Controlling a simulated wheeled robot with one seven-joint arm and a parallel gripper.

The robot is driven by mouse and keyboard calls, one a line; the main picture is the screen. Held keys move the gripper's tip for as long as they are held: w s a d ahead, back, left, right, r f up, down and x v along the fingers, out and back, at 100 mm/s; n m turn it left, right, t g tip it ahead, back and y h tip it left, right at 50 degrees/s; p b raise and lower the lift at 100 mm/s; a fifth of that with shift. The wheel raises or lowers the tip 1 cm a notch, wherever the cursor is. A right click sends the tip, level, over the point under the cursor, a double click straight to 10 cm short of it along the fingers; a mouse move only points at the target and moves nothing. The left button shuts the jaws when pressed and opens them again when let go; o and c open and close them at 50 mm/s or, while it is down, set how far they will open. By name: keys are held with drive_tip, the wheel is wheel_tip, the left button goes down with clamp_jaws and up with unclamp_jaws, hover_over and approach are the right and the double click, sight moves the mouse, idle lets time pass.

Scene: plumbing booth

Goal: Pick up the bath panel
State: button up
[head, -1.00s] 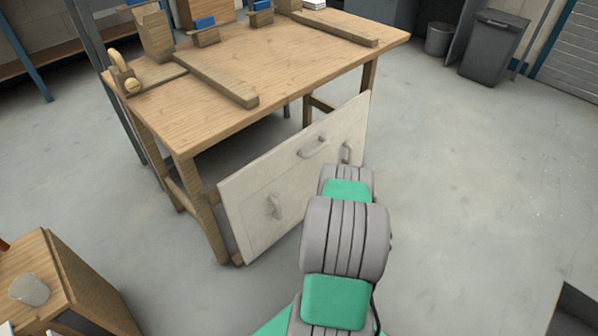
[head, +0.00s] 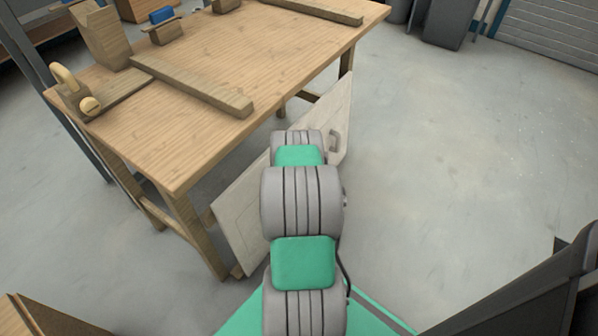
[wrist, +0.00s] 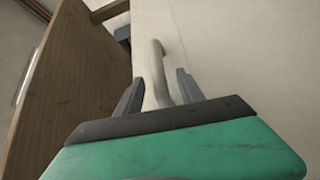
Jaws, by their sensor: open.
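The bath panel (head: 240,219) is a pale flat board leaning against the near side of the wooden workbench, its lower edge near the floor. My arm hides its middle in the head view; one handle (head: 334,140) shows at its right end. In the wrist view the panel (wrist: 240,50) fills the right side. My gripper (wrist: 157,92) is open, with its two dark fingers on either side of a pale handle (wrist: 155,70) on the panel. The handle reaches down between the fingers; I cannot tell whether they touch it.
A wooden box corner (head: 45,318) is at lower left. A dark object (head: 530,290) is at lower right. The floor at right is clear.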

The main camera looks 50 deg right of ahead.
drive_tip(key=shift+x, duration=1.8)
drive_tip(key=shift+c, duration=0.6)
clamp_jaws()
drive_tip(key=shift+w+r, duration=0.1)
drive_tip(key=shift+r, duration=0.15)
